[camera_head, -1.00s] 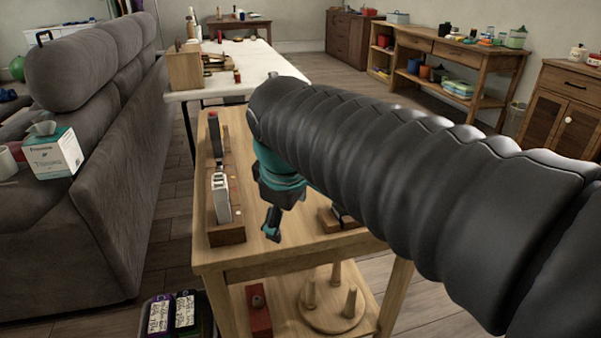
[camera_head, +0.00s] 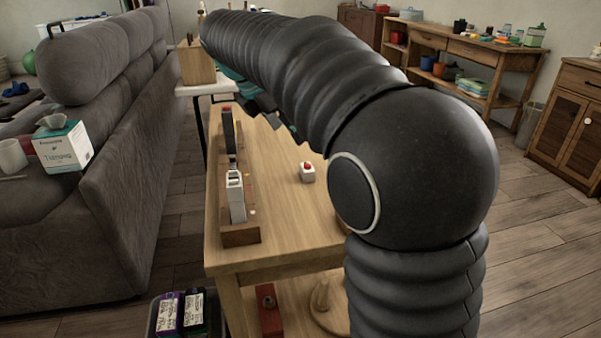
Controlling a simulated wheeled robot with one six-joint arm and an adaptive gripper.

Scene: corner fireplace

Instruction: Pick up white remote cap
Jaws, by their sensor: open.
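A white remote-like piece (camera_head: 236,197) stands upright in a long wooden holder (camera_head: 240,236) along the left side of the wooden table. I cannot tell whether its cap is a separate part. A dark piece with a red top (camera_head: 228,128) stands farther back in the same holder. A small white block with a red top (camera_head: 307,172) sits on the bare tabletop, right of the holder. My gripper (camera_head: 272,118) is open over the far part of the table, to the right of the dark piece. It is mostly hidden by my arm and appears empty.
The wooden table (camera_head: 275,240) has clear top between holder and block; my arm hides its right side. A grey sofa (camera_head: 110,180) stands close on the left. A lower shelf holds a red block (camera_head: 268,310). A bin (camera_head: 180,312) stands on the floor.

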